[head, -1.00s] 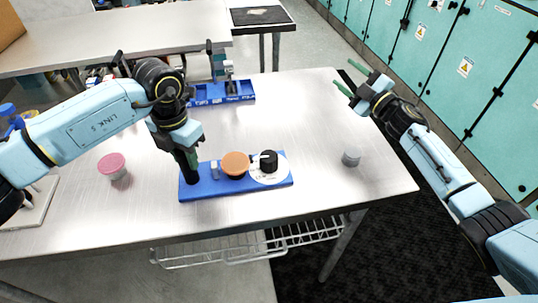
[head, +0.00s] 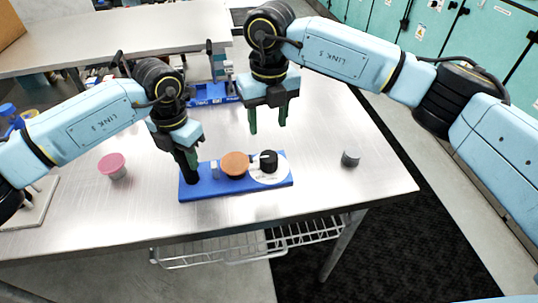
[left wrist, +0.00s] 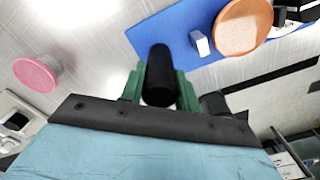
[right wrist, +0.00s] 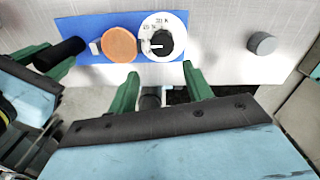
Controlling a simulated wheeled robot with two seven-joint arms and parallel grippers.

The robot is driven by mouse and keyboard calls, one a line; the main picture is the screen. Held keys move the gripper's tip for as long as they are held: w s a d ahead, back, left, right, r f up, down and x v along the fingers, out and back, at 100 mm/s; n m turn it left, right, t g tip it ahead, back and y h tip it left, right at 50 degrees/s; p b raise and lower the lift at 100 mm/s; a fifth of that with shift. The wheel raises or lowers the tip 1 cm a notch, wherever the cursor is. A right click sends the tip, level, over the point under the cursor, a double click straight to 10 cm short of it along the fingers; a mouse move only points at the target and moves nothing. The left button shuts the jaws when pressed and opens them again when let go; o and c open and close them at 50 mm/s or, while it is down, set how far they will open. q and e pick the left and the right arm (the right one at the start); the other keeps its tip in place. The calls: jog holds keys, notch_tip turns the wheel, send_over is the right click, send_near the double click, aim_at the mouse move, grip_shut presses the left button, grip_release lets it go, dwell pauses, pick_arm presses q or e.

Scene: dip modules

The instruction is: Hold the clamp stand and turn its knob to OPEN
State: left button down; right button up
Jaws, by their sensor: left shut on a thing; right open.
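The clamp stand is a blue base (head: 225,190) on the metal table, with a black post at its left end, an orange-brown disc (head: 234,164) in the middle and a black knob (head: 269,161) on a white dial at its right end. My left gripper (left wrist: 160,85) is shut on the black post (left wrist: 158,75). My right gripper (head: 268,119) is open and empty, fingers pointing down, above and behind the knob. In the right wrist view the knob (right wrist: 161,43) lies ahead, between the finger directions; its white pointer points left. The dial's lettering is too small to read surely.
A pink-lidded jar (head: 112,165) stands at the left of the table and a small grey cylinder (head: 350,158) at the right. A blue tray (head: 210,95) with parts lies behind the right gripper. The table between knob and grey cylinder is clear.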

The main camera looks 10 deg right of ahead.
aim_at(269, 156)
notch_tip(269, 156, down, 12)
jog(key=shift+d+r, duration=0.1)
dwell(0.4)
jog(key=shift+c, duration=0.4)
jog(key=c, duration=0.6)
